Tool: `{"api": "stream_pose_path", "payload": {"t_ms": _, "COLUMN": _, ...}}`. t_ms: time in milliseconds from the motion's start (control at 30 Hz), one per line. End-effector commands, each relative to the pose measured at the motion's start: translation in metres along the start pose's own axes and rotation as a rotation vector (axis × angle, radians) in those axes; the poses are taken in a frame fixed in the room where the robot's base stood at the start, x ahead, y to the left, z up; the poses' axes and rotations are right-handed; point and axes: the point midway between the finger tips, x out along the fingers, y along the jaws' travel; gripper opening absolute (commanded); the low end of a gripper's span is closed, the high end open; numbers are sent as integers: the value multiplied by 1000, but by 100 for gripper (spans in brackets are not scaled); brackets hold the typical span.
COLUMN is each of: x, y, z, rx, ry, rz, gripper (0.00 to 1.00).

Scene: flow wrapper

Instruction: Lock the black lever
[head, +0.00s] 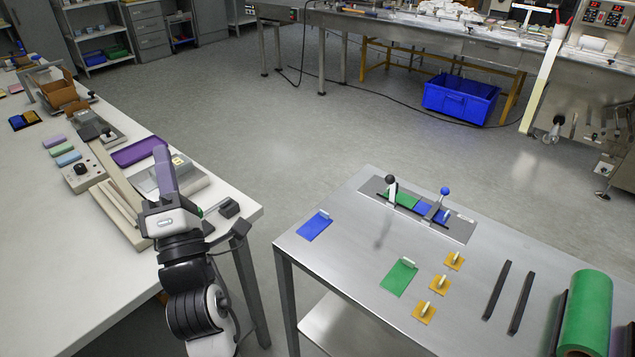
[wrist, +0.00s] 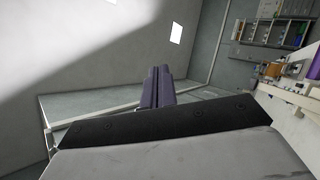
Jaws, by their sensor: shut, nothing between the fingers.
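The black lever (head: 391,181) has a round black knob on a pale upright shaft. It stands at the left part of a grey fixture plate (head: 458,232) on the steel table, beside a green piece (head: 402,200). A blue-knobbed lever (head: 444,192) stands to its right, by blue pieces. My gripper (head: 161,158) is far to the left of the black lever, raised by the white table, with its purple fingers pointing up. The fingers are shut and empty; they also show in the wrist view (wrist: 157,74). The levers are not visible in the wrist view.
The steel table (head: 340,258) also bears a blue sheet (head: 315,226), a green sheet (head: 399,277), several orange pieces (head: 454,261), two black bars and a green roll (head: 586,312). The white table (head: 40,230) is cluttered. Open floor (head: 270,130) lies behind and between the tables.

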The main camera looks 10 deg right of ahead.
Motion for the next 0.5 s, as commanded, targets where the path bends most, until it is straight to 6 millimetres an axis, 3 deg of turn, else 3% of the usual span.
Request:
{"api": "stream_pose_path", "payload": {"t_ms": 33, "x": -4, "y": -19, "z": 25, "rx": -150, "ry": -56, "rz": -71, "gripper": 0}}
{"api": "stream_pose_path", "payload": {"t_ms": 200, "x": -35, "y": -72, "z": 103, "rx": -655, "ry": -188, "rz": -336, "gripper": 0}}
{"api": "stream_pose_path", "payload": {"t_ms": 333, "x": -72, "y": -100, "z": 163, "rx": -1018, "ry": -240, "rz": -576, "gripper": 0}}
{"api": "stream_pose_path", "payload": {"t_ms": 500, "x": -126, "y": -119, "z": 226, "rx": -1392, "ry": -238, "rz": -886, "gripper": 0}}
